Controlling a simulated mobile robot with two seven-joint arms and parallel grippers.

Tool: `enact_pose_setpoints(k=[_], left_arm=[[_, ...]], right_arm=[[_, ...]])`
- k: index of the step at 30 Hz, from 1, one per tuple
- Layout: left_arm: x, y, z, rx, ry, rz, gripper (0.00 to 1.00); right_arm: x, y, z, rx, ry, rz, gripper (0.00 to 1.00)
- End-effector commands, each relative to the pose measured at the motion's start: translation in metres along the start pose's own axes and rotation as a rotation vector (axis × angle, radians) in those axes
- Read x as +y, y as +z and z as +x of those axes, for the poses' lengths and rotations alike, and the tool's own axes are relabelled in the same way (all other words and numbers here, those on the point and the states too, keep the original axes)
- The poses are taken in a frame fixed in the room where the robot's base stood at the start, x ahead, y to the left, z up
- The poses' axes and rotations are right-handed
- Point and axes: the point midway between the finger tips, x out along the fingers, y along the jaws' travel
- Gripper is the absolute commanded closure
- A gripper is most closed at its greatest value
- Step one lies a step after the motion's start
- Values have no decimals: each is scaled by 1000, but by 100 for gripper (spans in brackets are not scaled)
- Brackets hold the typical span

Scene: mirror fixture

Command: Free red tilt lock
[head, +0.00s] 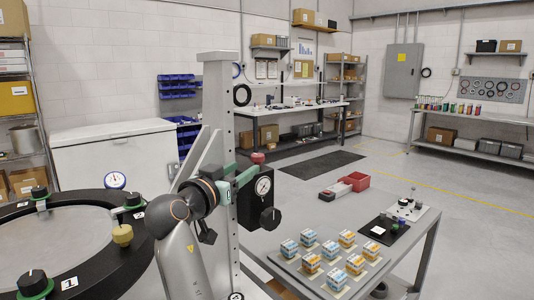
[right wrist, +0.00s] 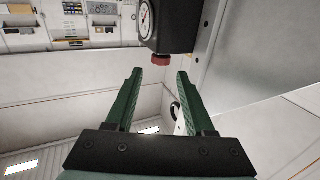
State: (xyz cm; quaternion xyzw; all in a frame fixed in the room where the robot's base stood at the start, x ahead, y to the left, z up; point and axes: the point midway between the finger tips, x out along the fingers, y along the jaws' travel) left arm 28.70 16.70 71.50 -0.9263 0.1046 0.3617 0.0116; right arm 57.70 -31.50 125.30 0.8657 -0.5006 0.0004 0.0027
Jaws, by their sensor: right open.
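The red tilt lock (head: 257,158) is a small red knob on top of a black box (head: 250,208) fixed to a grey upright post (head: 218,110). The box carries a round dial gauge (head: 263,187) and a black knob (head: 270,217). My right gripper (head: 243,178) has green fingers and is beside the box, close to the red knob. In the right wrist view, its fingers (right wrist: 158,74) are apart and empty. The red knob (right wrist: 160,59) there lies just beyond the fingertips, between their lines, with no contact visible. My left gripper is not in view.
A round black ring fixture (head: 90,208) with several black knobs, a yellow knob (head: 122,235) and a gauge (head: 115,180) fills the lower left. A grey table (head: 405,250) with several small boxes stands at right. A white chest (head: 110,150) is behind.

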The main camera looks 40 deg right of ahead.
Motion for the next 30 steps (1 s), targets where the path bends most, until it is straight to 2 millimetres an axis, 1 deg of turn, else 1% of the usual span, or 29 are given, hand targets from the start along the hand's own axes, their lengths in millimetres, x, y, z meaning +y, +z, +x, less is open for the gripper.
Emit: enact_pose_setpoints(k=[2, 5, 8, 15, 21, 25, 30], left_arm=[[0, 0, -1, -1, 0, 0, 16], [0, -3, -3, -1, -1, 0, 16], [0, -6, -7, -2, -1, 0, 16], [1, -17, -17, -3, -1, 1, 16], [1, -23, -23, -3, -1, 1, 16], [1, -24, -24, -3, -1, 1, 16], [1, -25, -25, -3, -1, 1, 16]], right_arm=[[-2, -1, 0, -5, -4, 4, 46], [-2, -2, 8, -5, -3, 3, 46], [-1, -3, 24, -4, -2, 4, 46], [-1, -4, 75, -4, -2, 2, 46], [-2, -2, 107, -4, -3, 2, 46], [-2, -1, 118, -5, -4, 3, 46], [-2, 0, 123, -5, -5, 4, 46]])
